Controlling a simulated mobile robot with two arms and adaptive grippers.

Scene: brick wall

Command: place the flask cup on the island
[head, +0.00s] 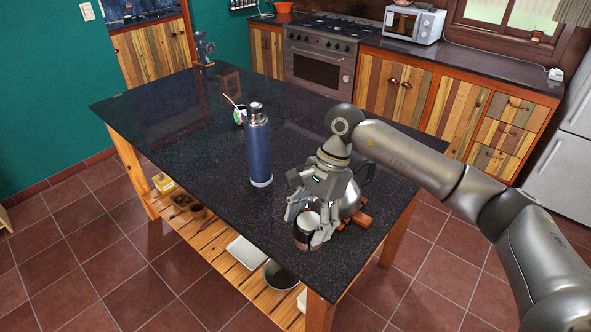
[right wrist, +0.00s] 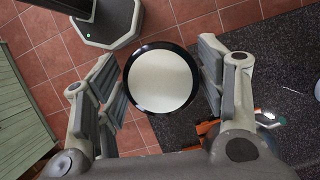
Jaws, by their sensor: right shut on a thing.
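The flask cup (head: 305,232) is dark with a pale round inside or top, at the island's near right edge in the head view. In the right wrist view the cup (right wrist: 163,80) is a pale disc with a black rim between the fingers. My right gripper (head: 312,222) is shut on it and partly covers it. I cannot tell whether the cup touches the surface. The island (head: 190,130) has a dark speckled top; its edge also shows in the right wrist view (right wrist: 290,60). My left gripper is not in view.
A blue flask (head: 257,152) stands upright mid-island, with a patterned mate cup (head: 240,115) behind it. A metal kettle (head: 349,204) stands close behind my right gripper, by a wooden trivet (head: 364,219). The island's left part is largely clear. A slatted shelf (head: 226,262) below holds dishes.

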